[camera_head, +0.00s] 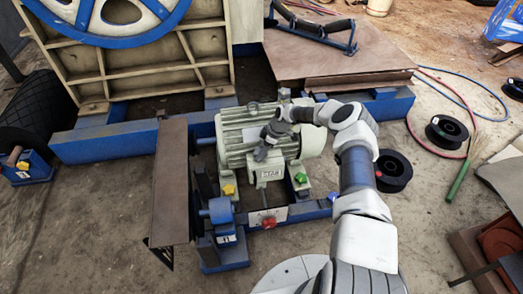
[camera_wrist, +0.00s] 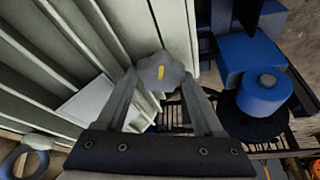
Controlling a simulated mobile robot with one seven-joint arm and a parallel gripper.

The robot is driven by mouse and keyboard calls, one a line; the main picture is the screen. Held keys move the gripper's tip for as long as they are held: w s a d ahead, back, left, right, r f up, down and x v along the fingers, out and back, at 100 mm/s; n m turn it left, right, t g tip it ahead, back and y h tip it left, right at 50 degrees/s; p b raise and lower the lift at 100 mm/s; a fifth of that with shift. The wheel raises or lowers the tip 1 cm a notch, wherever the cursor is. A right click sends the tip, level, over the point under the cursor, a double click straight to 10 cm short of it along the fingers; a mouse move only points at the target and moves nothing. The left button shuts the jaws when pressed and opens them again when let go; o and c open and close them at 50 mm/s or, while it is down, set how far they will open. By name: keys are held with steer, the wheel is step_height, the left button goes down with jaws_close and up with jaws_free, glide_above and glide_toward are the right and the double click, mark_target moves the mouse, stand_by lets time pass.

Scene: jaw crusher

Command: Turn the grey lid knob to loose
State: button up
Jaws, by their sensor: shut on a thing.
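There the knob is hard to tell apart from the dark gripper.
Yellow (camera_head: 228,190), green (camera_head: 301,178) and red (camera_head: 267,223) knobs sit around the motor's base. A brown guard plate (camera_head: 171,180) stands to the left. A blue wheel (camera_head: 110,20) is behind. Black cable reels (camera_head: 446,130) and hoses lie on the floor at right.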

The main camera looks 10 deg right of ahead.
steer(key=o, duration=1.4)
steer(key=shift+d, duration=0.1)
steer(key=m+t+h, duration=0.1)
steer(key=m, duration=0.3)
steer(key=shift+s+a+m+t+h, duration=0.15)
steer(key=shift+m+t+h, duration=0.25)
steer(key=shift+m, duration=0.95)
steer(key=shift+s+a+m+t+h, duration=0.15)
steer(key=shift+m+t+h, duration=0.2)
steer(key=shift+m, duration=1)
steer(key=shift+w+a+m+h, duration=0.1)
steer(key=shift+m+h, duration=0.4)
steer(key=shift+m, duration=0.75)
steer(key=shift+a+m+h, duration=0.1)
steer(key=shift+m+h, duration=0.35)
steer(key=shift+m, duration=0.8)
steer(key=m+h, duration=0.2)
steer(key=m, duration=0.3)
steer(key=w+d+p+v, duration=0.1)
steer(key=p+v, duration=0.2)
steer(key=v, duration=0.6)
steer(key=w+d+r+p+v, duration=0.1)
steer(key=p+v, duration=0.2)
steer(key=v, duration=0.7)
steer(key=w+d+r+p+v, duration=0.1)
steer(key=w+d+p+v, duration=0.1)
steer(key=v, duration=0.8)
steer(key=shift+s+r+p, duration=0.1)
steer(key=shift+r+p, duration=0.25)
steer(key=shift+p, duration=0.1)
